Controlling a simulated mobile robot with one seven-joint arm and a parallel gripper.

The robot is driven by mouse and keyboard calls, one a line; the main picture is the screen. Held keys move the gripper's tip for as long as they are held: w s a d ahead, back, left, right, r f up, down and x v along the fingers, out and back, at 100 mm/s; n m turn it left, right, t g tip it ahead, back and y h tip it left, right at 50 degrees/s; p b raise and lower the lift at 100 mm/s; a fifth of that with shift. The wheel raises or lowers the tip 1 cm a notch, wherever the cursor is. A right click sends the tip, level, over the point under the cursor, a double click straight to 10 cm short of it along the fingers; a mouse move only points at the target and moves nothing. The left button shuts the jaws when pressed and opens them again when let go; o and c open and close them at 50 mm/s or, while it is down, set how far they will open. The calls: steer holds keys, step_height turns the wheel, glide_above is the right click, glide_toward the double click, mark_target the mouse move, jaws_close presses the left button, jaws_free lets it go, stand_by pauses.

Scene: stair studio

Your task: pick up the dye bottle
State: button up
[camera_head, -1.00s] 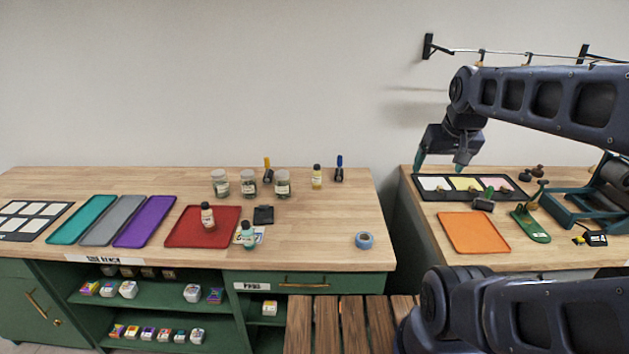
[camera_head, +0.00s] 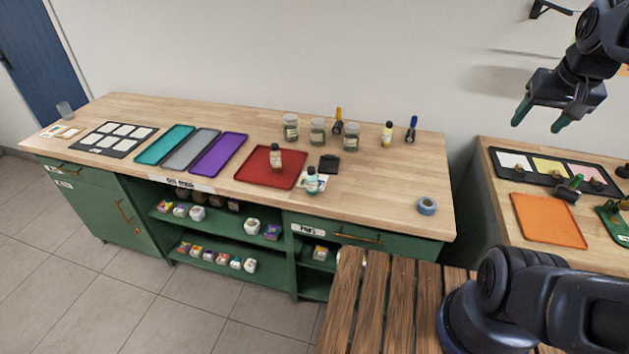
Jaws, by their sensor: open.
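Three small labelled bottles stand on the left workbench, and I cannot tell which is the dye bottle. One bottle with dark liquid and a pale label (camera_head: 275,160) stands upright on the red tray (camera_head: 255,172). A yellow bottle with a dark cap (camera_head: 387,134) stands at the back right. My gripper (camera_head: 540,117) is open and empty, raised in the air at the upper right, well apart from all three.
Several glass jars (camera_head: 318,131) and two upright tools (camera_head: 411,130) stand at the back. Blue tape (camera_head: 427,206) lies at the right. Teal, grey and purple trays (camera_head: 218,153) lie left. A wooden slatted surface (camera_head: 375,305) is in front; a gap separates the right bench.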

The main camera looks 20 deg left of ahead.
steer(key=w+a+n+t+h, duration=0.2)
steer(key=w+a+n+h, duration=0.3)
steer(key=a+n, duration=0.6)
steer(key=w+a+n+t+h, duration=0.25)
steer(key=w+a+n, duration=0.45)
steer(key=a+n, duration=0.35)
steer(key=s+a+n+t+y, duration=0.3)
steer(key=s+a+n, duration=0.15)
steer(key=a, duration=0.45)
steer(key=s+a+n+t+y, duration=0.25)
steer(key=a+n, duration=0.25)
steer(key=a, duration=0.5)
steer(key=s+a+n+t+y, duration=0.3)
steer(key=s+a+n, duration=0.2)
steer(key=a, duration=0.4)
glide_toward(310, 186)
steer(key=w, duration=0.2)
steer(key=shift+n, duration=0.3)
steer(key=w, duration=1)
steer(key=shift+a, duration=0.3)
steer(key=shift+c, duration=0.2)
